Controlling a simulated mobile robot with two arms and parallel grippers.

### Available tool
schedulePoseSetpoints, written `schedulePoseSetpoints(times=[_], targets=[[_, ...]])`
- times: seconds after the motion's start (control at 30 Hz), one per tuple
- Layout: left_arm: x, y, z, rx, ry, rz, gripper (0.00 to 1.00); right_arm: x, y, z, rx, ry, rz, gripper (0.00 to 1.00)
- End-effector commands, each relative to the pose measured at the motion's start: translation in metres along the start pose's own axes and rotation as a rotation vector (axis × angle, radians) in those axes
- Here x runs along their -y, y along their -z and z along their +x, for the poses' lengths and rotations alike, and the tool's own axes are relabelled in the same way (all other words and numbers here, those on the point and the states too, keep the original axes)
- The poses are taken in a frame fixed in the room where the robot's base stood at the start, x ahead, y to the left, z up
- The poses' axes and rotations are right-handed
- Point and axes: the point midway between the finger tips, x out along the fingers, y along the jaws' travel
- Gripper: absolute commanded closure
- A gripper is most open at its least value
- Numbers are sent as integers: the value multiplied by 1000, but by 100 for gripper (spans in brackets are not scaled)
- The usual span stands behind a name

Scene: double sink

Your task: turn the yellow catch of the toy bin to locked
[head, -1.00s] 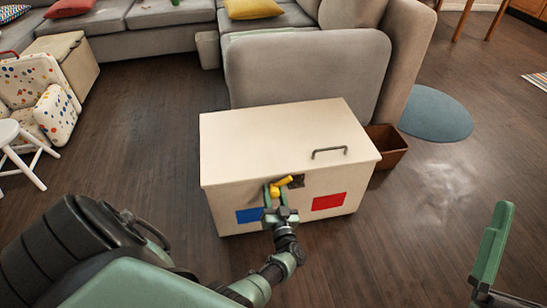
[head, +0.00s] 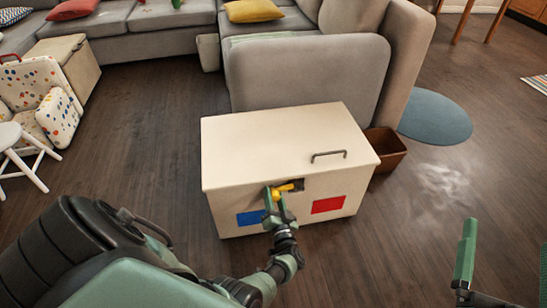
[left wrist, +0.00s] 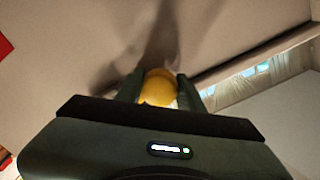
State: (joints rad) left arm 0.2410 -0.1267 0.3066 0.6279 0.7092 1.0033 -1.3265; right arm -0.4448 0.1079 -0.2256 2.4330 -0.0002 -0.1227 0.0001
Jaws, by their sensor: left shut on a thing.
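The toy bin (head: 270,135) is a cream box with its lid down, in the middle of the head view. The yellow catch (head: 288,187) is on its front near the lid edge, in front of a dark plate. Its arm points right, nearly level. My left gripper (head: 273,193) is shut on the catch; its rounded yellow end (left wrist: 159,88) shows between the fingers in the left wrist view. A blue square (head: 250,217) is left of the catch and a red square (head: 328,204) right. My right gripper (head: 504,240) is open and empty at the lower right.
A grey sofa (head: 310,75) stands close behind the bin. A brown open box (head: 387,148) is beside the bin at right. A white stool (head: 22,150) and a dotted chair (head: 45,95) are at left. Bare floor lies on both sides.

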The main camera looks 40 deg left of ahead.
Motion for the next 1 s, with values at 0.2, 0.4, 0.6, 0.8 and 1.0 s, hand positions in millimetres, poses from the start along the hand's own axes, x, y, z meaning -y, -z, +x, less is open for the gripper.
schedulePoseSetpoints(times=[0.2, 0.4, 0.6, 0.8, 1.0], targets=[[1, 6, 3, -9, 5, -1, 100, 0, 0, 0, 4, -1, 0, 2], [1, 6, 3, -10, 5, -2, 100, 0, 0, 0, 4, -1, -1, 2], [0, 5, 2, -9, 3, -1, 41, 0, 0, 0, 3, -1, 0, 2], [0, 3, 1, -5, 1, 0, 41, 0, 0, 0, 2, -1, 0, 2], [3, 1, 0, -4, -1, 1, 41, 0, -7, 0, 43, -1, 0, 2]])
